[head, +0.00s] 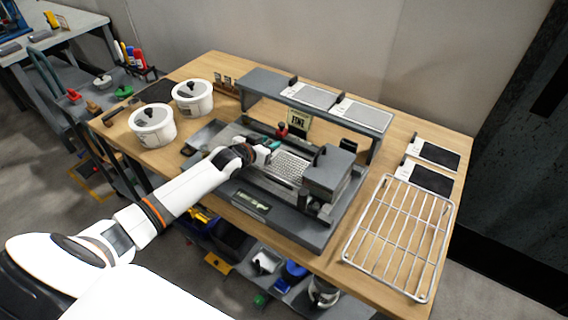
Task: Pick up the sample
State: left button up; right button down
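My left arm reaches in from the lower left. Its gripper (265,153) is over the grey bench machine (285,222), near the left end of a light perforated plate (290,167). The fingers are small and partly hidden by the wrist, so I cannot tell whether they are open or shut. A small teal piece (268,142) shows right beside the gripper; whether it is held is unclear. Nothing is clearly marked as the sample. Flat grey-and-white swatches lie on the raised shelf, one on the left (312,95) and one on the right (362,114). My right gripper is not in view.
Two white lidded pots (153,125) stand on the wooden table (395,300) at the left. A wire rack (400,235) lies at the right, with two dark swatches (436,153) behind it. A grey shelf (262,82) and a block-like unit (330,172) stand close around the plate.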

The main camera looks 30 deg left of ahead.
pick_arm(q)
jog(key=shift+w, duration=0.3)
grip_shut()
jog(key=shift+r, duration=0.1)
notch_tip(320, 180, up, 18)
dwell(0.7)
